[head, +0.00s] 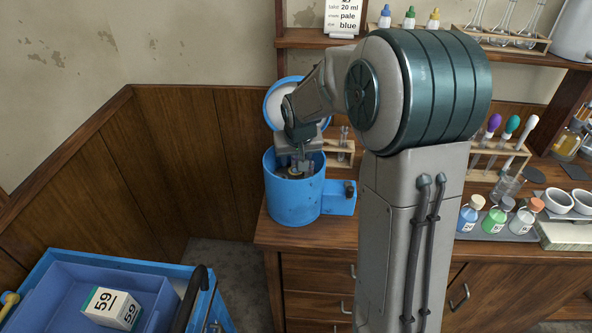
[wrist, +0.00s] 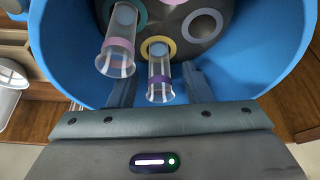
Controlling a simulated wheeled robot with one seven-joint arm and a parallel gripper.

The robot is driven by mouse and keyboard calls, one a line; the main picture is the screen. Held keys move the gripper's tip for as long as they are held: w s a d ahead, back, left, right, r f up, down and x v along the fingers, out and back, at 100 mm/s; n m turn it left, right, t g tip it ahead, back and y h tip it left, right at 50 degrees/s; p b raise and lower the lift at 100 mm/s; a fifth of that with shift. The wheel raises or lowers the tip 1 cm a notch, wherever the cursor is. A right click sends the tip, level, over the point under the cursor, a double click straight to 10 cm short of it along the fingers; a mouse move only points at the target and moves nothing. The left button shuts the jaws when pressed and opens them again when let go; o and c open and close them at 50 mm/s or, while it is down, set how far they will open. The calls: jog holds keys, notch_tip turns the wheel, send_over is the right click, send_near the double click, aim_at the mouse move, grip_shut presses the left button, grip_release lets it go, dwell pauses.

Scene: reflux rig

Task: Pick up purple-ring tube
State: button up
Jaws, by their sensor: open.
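The purple-ring tube (wrist: 160,88) is a clear tube with a dark purple band, seated in a yellow-rimmed hole of the grey rotor in the wrist view. My gripper (wrist: 162,72) is open, with one finger on each side of this tube; whether either finger touches it I cannot tell. In the head view my gripper (head: 296,166) reaches down into the blue centrifuge (head: 291,203), and the tube cannot be made out there. A second clear tube (wrist: 116,58) with a pinkish band stands to the left in a mint-rimmed hole.
The centrifuge's blue wall (wrist: 55,60) closely surrounds the rotor, and its round lid (head: 275,98) stands open behind. An empty pale-rimmed hole (wrist: 202,25) is at the right. A small wooden tube rack (head: 340,158) stands close to the centrifuge.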

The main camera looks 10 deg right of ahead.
jog(key=c, duration=0.9)
jog(key=shift+r, duration=0.1)
notch_tip(320, 180, up, 10)
jog(key=shift+f+b, duration=0.1)
jog(key=shift+b, duration=0.2)
notch_tip(320, 180, up, 16)
jog(key=p, duration=1.1)
jog(key=shift+p, duration=0.35)
